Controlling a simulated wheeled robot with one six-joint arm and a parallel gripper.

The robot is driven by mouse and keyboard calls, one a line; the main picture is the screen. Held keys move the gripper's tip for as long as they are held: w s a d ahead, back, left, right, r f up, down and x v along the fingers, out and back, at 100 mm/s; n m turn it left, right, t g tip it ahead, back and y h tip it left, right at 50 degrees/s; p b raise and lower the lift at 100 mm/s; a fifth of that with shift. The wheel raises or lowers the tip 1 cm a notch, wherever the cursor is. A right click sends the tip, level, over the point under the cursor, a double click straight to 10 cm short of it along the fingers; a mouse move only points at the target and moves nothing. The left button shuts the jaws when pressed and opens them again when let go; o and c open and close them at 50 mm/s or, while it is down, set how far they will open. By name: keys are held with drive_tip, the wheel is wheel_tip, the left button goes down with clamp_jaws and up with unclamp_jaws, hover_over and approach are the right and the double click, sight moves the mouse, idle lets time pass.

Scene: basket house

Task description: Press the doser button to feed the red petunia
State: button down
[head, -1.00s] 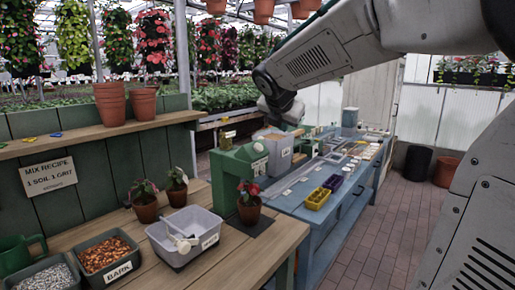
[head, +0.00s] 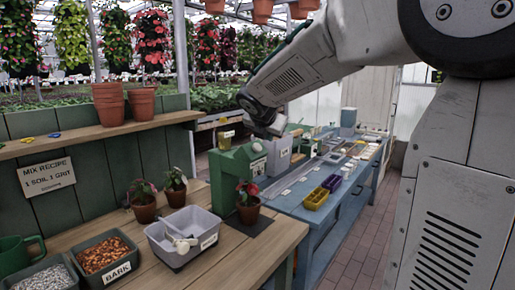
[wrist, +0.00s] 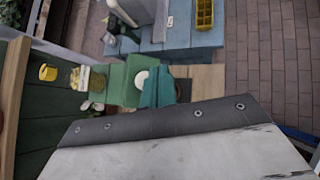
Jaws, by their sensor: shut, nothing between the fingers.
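The green doser (head: 226,172) stands at the right end of the wooden bench. A round white part (wrist: 142,79), perhaps its button, shows on its green top in the wrist view. A potted red petunia (head: 248,203) stands on a dark mat (head: 256,228) in front of the doser. My gripper (head: 277,127) is shut and empty, just above and to the right of the doser's top, apparently apart from it. Its fingertips are small and hard to make out in the head view. The wrist view is partly filled by my own grey gripper housing.
Two more potted plants (head: 143,202) (head: 175,188) and a grey tub with a scoop (head: 176,254) stand left of the doser. A grey bin (head: 279,155) and the blue bench (head: 318,218) with yellow (head: 316,198) and purple trays are to its right.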

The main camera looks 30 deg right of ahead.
sight(261, 147)
drive_tip(key=shift+w+a+f, duration=0.2)
drive_tip(key=shift+w+f, duration=0.25)
drive_tip(key=shift+f, duration=0.05)
drive_tip(key=shift+w+a+f, duration=0.15)
drive_tip(key=shift+w+f, duration=0.25)
drive_tip(key=shift+f, duration=0.05)
idle(1.5)
drive_tip(key=shift+w+a+f, duration=0.1)
drive_tip(key=shift+w+f, duration=0.2)
drive_tip(key=shift+w+a+f, duration=0.1)
drive_tip(key=shift+w+f, duration=0.35)
idle(0.9)
drive_tip(key=shift+s, duration=0.1)
drive_tip(key=shift+s+d+r, duration=0.25)
drive_tip(key=shift+s+r, duration=0.35)
drive_tip(key=shift+r, duration=0.15)
drive_tip(key=shift+s+d+r, duration=0.3)
drive_tip(key=shift+s+r, duration=0.55)
drive_tip(key=shift+r, duration=0.05)
drive_tip(key=shift+s+d+r, duration=0.3)
drive_tip(key=shift+s+r, duration=0.55)
drive_tip(key=shift+r, duration=0.05)
idle(1.3)
